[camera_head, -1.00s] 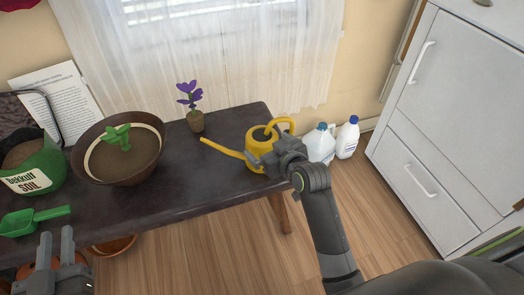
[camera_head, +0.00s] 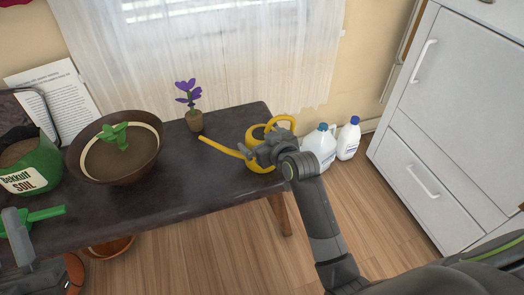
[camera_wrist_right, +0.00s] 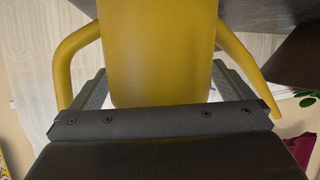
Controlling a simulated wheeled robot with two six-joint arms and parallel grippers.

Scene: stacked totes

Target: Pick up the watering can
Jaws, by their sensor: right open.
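The yellow watering can (camera_head: 256,133) stands on the dark table near its right end, its spout pointing left and its handle at the right. My right gripper (camera_head: 258,154) is at the front of the can and covers part of its body. In the right wrist view the can's yellow body (camera_wrist_right: 157,45) fills the space between the open fingers, with curved yellow parts outside them on both sides. Contact cannot be told. My left gripper (camera_head: 18,238) shows partly at the lower left, near the green scoop (camera_head: 45,214); its opening is unclear.
The table (camera_head: 190,180) also holds a small purple-flowered pot (camera_head: 195,122), a brown bowl with a plant (camera_head: 88,168) and a soil bag (camera_head: 32,170). White jugs (camera_head: 322,147) stand on the floor to the right, beside a white cabinet (camera_head: 440,110).

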